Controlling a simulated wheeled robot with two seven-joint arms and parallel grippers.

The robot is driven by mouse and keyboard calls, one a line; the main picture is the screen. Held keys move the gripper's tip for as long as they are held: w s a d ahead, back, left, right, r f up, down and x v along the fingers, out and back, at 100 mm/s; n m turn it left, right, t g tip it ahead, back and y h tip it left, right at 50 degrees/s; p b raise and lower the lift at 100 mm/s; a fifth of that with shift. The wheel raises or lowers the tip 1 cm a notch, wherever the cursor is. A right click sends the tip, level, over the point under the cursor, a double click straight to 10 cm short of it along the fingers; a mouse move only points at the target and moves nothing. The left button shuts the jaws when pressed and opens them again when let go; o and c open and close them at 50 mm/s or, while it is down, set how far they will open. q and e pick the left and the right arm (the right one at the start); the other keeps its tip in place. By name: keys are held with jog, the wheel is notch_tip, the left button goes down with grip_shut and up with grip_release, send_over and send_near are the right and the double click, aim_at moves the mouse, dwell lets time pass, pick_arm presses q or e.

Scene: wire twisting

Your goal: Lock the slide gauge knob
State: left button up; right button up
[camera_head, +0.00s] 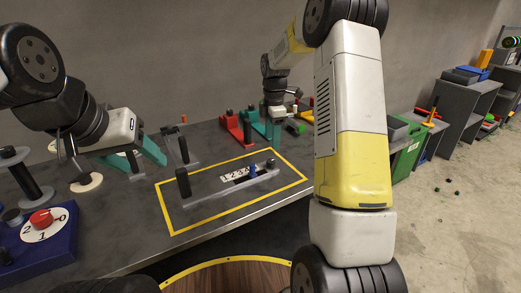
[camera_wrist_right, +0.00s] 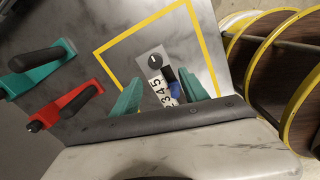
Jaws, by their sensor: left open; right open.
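The slide gauge is a grey bar (camera_head: 230,192) inside a yellow outline on the table, with a black post (camera_head: 183,182) at its left end. It carries a white numbered scale (camera_head: 236,175), a blue slider (camera_head: 253,171) and a small dark knob (camera_head: 270,163) at its right end. In the right wrist view a round black knob (camera_wrist_right: 155,61) shows on the grey end, with the blue slider (camera_wrist_right: 177,91) partly between the fingers. My right gripper (camera_wrist_right: 160,94) is open above the gauge and looks empty; in the head view it is behind the gauge (camera_head: 274,122). My left gripper (camera_head: 148,149) is open at the left, away from the gauge.
A red clamp (camera_head: 236,128) and teal clamp (camera_wrist_right: 38,66) stand at the back. A blue box with a red dial (camera_head: 41,219) is at the front left.

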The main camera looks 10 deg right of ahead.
aim_at(271, 161)
jog(key=f, duration=0.1)
jog(key=w+f+n, duration=0.1)
jog(key=shift+w+d+f, duration=0.1)
jog(key=shift+w+f, duration=0.1)
jog(key=shift+f, duration=0.1)
notch_tip(271, 161, down, 8)
jog(key=shift+r, duration=0.1)
jog(key=shift+c, duration=0.2)
grip_shut()
